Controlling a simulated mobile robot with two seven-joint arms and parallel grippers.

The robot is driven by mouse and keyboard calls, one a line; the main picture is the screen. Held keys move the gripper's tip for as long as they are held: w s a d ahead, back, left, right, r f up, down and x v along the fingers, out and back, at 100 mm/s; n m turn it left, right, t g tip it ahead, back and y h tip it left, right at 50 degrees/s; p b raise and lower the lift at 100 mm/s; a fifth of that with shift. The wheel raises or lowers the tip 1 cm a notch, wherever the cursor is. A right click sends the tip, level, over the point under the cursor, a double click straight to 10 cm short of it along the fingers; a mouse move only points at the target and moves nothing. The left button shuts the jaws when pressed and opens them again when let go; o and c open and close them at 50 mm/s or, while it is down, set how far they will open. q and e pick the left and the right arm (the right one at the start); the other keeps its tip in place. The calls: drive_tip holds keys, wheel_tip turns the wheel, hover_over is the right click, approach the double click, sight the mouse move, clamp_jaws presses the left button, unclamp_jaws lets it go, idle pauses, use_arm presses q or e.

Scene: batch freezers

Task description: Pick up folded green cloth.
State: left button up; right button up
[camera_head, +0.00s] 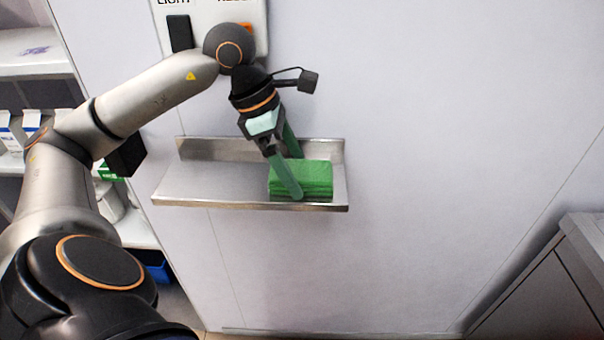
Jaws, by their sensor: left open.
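The folded green cloth (318,178) lies as a flat stack on the right part of a small metal wall shelf (215,182). My left gripper (298,175) reaches down at the cloth with its green fingers apart. One finger crosses in front of the cloth's left part, down to its front edge. The other finger is behind, near the cloth's back left corner. I cannot tell whether either finger touches the cloth. My right gripper is not in view.
The metal shelf has a raised back edge and is bare on its left side. A wall panel with a black switch (180,33) is above it. White shelving with cartons (33,122) stands at the left. A grey cabinet (550,290) is at the lower right.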

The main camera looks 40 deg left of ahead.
sight(305, 171)
use_arm(q)
drive_tip(key=shift+c, duration=0.4)
drive_tip(key=c, duration=1.2)
drive_tip(key=shift+r, duration=0.1)
drive_tip(key=shift+r, duration=0.1)
drive_tip(key=shift+r, duration=0.2)
drive_tip(key=r, duration=0.1)
drive_tip(key=r+p, duration=0.1)
drive_tip(key=r, duration=0.1)
drive_tip(key=shift+s+d+r, duration=0.1)
drive_tip(key=shift+s+r, duration=0.05)
drive_tip(key=shift+s, duration=0.05)
drive_tip(key=s+d+r, duration=0.2)
drive_tip(key=s+r, duration=0.1)
drive_tip(key=s, duration=0.1)
drive_tip(key=s+d+r+p, duration=0.1)
drive_tip(key=s+r, duration=0.2)
drive_tip(key=s, duration=0.1)
drive_tip(key=s+d+r, duration=0.2)
drive_tip(key=s+r, duration=0.1)
drive_tip(key=s, duration=0.1)
drive_tip(key=shift+s+d+p, duration=0.25)
drive_tip(key=shift+d+p, duration=0.05)
drive_tip(key=shift+p, duration=0.1)
